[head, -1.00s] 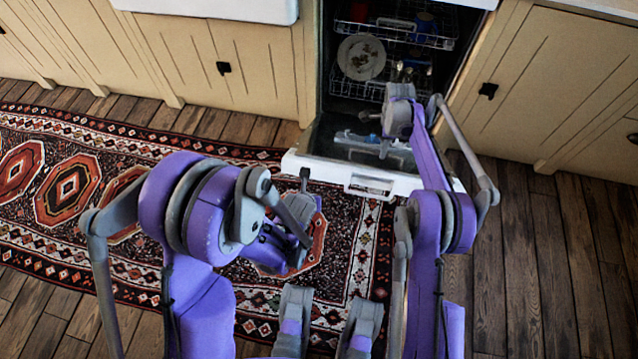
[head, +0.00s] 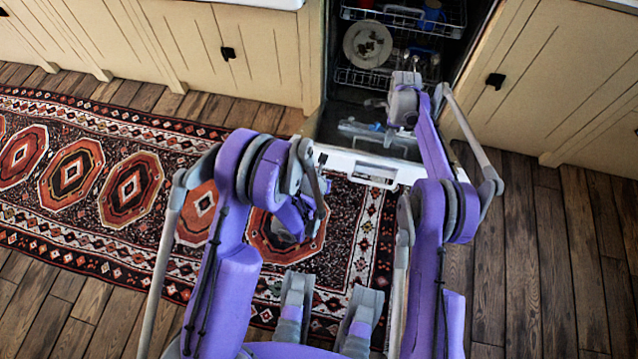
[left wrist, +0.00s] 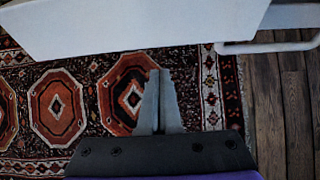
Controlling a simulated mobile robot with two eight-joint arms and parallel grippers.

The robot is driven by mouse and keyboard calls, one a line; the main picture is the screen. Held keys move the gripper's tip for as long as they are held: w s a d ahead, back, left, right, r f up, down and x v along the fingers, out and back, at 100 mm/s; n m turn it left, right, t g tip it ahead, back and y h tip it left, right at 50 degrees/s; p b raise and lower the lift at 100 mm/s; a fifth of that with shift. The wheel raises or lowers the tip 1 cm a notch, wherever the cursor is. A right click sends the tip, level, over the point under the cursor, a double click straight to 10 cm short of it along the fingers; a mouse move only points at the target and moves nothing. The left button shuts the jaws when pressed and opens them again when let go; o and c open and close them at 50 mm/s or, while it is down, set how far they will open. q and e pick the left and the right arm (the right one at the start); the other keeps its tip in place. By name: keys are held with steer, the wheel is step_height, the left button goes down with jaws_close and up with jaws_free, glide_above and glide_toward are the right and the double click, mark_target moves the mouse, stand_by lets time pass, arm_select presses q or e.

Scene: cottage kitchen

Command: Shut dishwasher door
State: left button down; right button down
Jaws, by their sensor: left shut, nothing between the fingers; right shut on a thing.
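The dishwasher door (head: 338,158) is folded down low in front of the open dishwasher. Its white edge and handle (head: 376,174) face me. My right gripper (head: 378,103) is over the inner side of the door, close to the opening. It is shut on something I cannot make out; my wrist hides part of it. My left gripper (head: 325,186) is low, by the door's left front part, partly hidden by my own arm. In the left wrist view, its fingers (left wrist: 159,72) are shut and empty, pointing towards the white door (left wrist: 140,28), with a gap visible in the picture.
Racks with a plate (head: 367,45) and other dishes are inside the dishwasher. Cream cabinets (head: 225,60) stand on both sides. A patterned rug (head: 100,210) covers the floor at the left. Bare wooden floor (head: 540,250) is clear at the right.

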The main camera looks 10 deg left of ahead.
arm_select(q)
steer(key=shift+w+r, duration=0.8)
steer(key=shift+r, duration=0.35)
